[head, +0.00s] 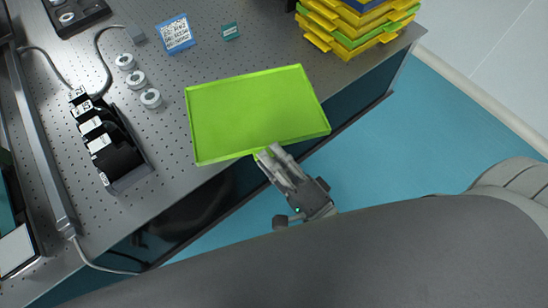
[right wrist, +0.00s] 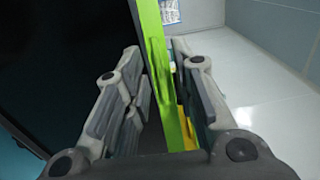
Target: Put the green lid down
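The green lid (head: 255,112) is a flat, bright green rectangular tray with a low rim. In the head view it is over the front part of the grey table, its near edge reaching past the table's front edge. Whether it touches the table is hard to tell. My right gripper (head: 268,156) is at the middle of its near edge, shut on that edge. In the right wrist view the lid (right wrist: 168,75) runs as a green strip between the two fingers (right wrist: 163,100). My left gripper is not in view.
The perforated grey table (head: 165,185) holds a stack of yellow and green trays (head: 345,38) at the back right. White rings (head: 137,80), a black device (head: 108,140), a blue card (head: 175,34) and a small teal block (head: 230,31) lie left of and behind the lid.

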